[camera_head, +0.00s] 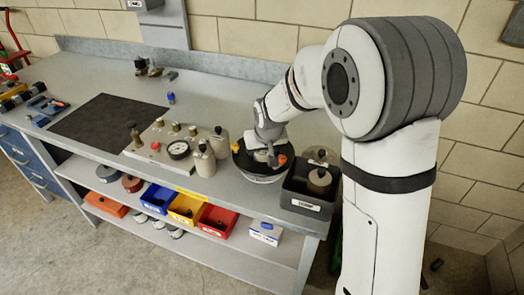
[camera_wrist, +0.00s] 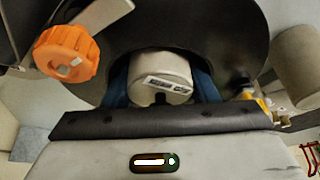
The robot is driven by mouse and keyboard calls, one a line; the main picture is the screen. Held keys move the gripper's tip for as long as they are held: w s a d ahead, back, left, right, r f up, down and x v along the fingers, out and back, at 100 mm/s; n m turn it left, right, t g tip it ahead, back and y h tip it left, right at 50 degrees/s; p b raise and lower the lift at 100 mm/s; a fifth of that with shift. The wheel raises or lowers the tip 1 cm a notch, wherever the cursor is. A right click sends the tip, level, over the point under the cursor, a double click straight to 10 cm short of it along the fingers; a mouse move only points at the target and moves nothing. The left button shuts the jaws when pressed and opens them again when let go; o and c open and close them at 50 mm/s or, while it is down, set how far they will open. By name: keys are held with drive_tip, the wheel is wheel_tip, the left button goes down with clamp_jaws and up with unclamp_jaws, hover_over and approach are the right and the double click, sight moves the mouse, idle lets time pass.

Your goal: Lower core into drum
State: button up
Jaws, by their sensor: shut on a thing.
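The core (camera_wrist: 160,72), a pale cylinder with a printed label, sits between the blue fingers of my gripper (camera_wrist: 161,85) in the wrist view. My gripper is shut on it. The drum (camera_head: 262,179) stands on the bench in the head view, light-sided with a black top and orange knobs. In the wrist view its black top (camera_wrist: 238,40) surrounds the core, and one orange knob (camera_wrist: 66,52) is close at the left. My gripper (camera_head: 267,153) is over the drum's middle in the head view. The core's lower end is hidden, so its depth cannot be told.
A dark labelled bin (camera_head: 305,200) holding a pale canister (camera_head: 319,178) stands right of the drum. A dark mat (camera_head: 108,122) lies farther left.

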drive_tip(key=shift+r, duration=0.35)
drive_tip(key=shift+f, duration=0.2)
drive_tip(key=shift+f, duration=0.2)
drive_tip(key=shift+r, duration=0.1)
drive_tip(key=shift+r, duration=0.2)
idle(0.4)
drive_tip(key=shift+f+b, duration=0.2)
drive_tip(key=shift+b, duration=0.15)
drive_tip(key=shift+r, duration=0.3)
